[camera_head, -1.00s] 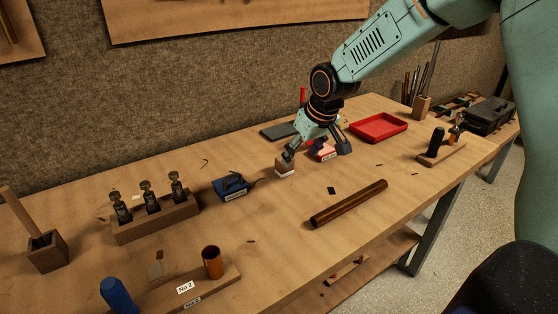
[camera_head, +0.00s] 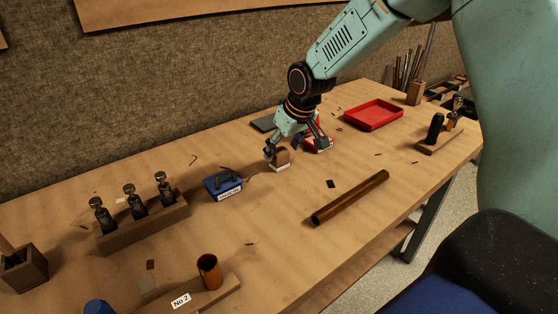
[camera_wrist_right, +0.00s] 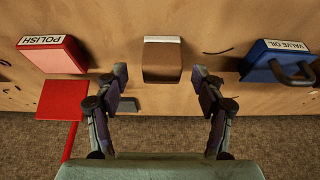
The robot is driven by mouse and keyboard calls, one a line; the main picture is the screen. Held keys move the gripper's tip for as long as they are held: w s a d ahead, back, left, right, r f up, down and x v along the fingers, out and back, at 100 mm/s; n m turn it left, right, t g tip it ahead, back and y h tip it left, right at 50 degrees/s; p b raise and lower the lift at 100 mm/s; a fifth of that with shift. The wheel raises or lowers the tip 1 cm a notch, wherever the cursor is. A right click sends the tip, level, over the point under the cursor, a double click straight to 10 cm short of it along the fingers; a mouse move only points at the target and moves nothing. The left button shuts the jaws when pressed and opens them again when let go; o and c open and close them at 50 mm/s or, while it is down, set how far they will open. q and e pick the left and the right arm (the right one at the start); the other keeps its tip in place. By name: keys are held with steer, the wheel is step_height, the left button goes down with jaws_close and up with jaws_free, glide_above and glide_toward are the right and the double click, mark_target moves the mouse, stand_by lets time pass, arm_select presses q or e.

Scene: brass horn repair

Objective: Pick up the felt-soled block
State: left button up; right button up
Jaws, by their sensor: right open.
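The felt-soled block (camera_head: 281,161) is a small brown block with a pale sole, standing on the bench in the head view. In the right wrist view the block (camera_wrist_right: 162,60) is at upper centre, with its white sole strip at the top edge. My right gripper (camera_head: 294,149) is low over the bench at the block. In the wrist view its fingers (camera_wrist_right: 160,82) are spread wide and empty, one to each side of the block's near end, with visible gaps. My left gripper is not in view.
A blue valve oil box (camera_head: 223,187) is left of the block; a red polish box (camera_wrist_right: 54,54) is on its other side. A red tray (camera_head: 373,114), wooden valve rack (camera_head: 145,226) and brown tube (camera_head: 350,197) are farther off. Bench before the block is clear.

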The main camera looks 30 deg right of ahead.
mark_target(281, 151)
steer(key=b+x, duration=0.1)
steer(key=x, duration=0.2)
steer(key=shift+a+f, duration=0.1)
steer(key=shift+a, duration=0.1)
steer(key=shift+d, duration=0.15)
steer(key=shift+c, duration=1.4)
steer(key=c, duration=0.9)
steer(key=shift+c, duration=0.2)
step_height(281, 151, up, 10)
steer(key=p, duration=0.3)
